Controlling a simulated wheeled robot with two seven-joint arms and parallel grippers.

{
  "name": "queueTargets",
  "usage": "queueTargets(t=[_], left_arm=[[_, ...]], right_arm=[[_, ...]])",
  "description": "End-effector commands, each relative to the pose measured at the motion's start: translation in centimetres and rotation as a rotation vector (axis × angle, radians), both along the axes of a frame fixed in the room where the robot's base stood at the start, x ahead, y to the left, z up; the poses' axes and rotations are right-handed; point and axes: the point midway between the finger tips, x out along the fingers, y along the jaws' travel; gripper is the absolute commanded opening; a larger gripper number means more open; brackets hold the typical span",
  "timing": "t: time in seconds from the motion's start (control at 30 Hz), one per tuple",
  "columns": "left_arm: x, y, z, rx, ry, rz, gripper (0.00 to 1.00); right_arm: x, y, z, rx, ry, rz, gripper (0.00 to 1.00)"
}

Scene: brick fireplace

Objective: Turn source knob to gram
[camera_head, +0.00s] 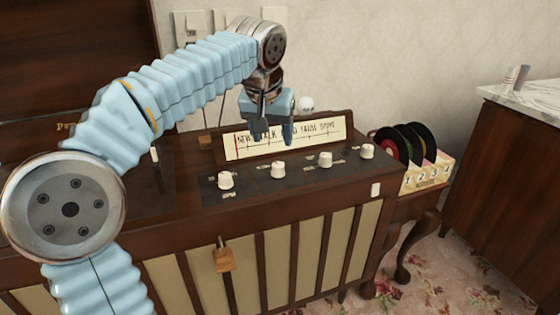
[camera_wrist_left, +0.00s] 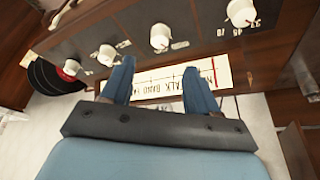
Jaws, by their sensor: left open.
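A row of several white knobs sits on the dark panel of a wooden radio cabinet (camera_head: 185,225). The leftmost knob (camera_head: 226,180) has numbers beside it in the left wrist view (camera_wrist_left: 241,12). The second knob (camera_head: 278,169) shows in the left wrist view (camera_wrist_left: 159,36) beyond the gap between my fingertips. The third knob (camera_head: 325,159) and the rightmost knob (camera_head: 367,151) are further right. I cannot read which knob is source. My left gripper (camera_head: 276,130) is open and empty, pointing down above the second knob, apart from it. My right gripper is out of view.
A lit tuning dial (camera_head: 325,130) stands behind the knobs, close to my left gripper. A raised lid (camera_head: 80,50) is at the left. A rack of dark records (camera_head: 415,140) stands right of the cabinet.

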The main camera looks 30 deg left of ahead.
Motion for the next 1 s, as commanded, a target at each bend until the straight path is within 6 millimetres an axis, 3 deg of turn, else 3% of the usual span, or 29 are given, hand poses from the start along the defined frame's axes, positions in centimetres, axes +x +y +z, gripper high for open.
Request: queueTargets(t=[0.03,0.2,0.4,0.6,0.87,1.0], left_arm=[[0.4,0.1,-1.5,0.001,0.005,0.0,0.6],[1.9,0.6,-5.2,0.0,0.005,0.0,0.6],[3.2,0.9,-8.3,0.0,0.003,0.0,0.6],[3.8,1.0,-9.6,-0.001,0.002,0.0,0.6],[3.8,1.0,-9.6,-0.001,0.001,0.0,0.6],[3.8,1.0,-9.6,0.0,0.001,0.0,0.4]], right_arm=[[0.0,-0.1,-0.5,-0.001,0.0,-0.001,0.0],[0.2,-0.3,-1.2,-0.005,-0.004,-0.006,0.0],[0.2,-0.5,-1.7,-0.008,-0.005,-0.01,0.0],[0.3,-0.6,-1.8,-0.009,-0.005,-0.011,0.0],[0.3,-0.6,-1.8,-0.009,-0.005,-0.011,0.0],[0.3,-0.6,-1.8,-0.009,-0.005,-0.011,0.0]])
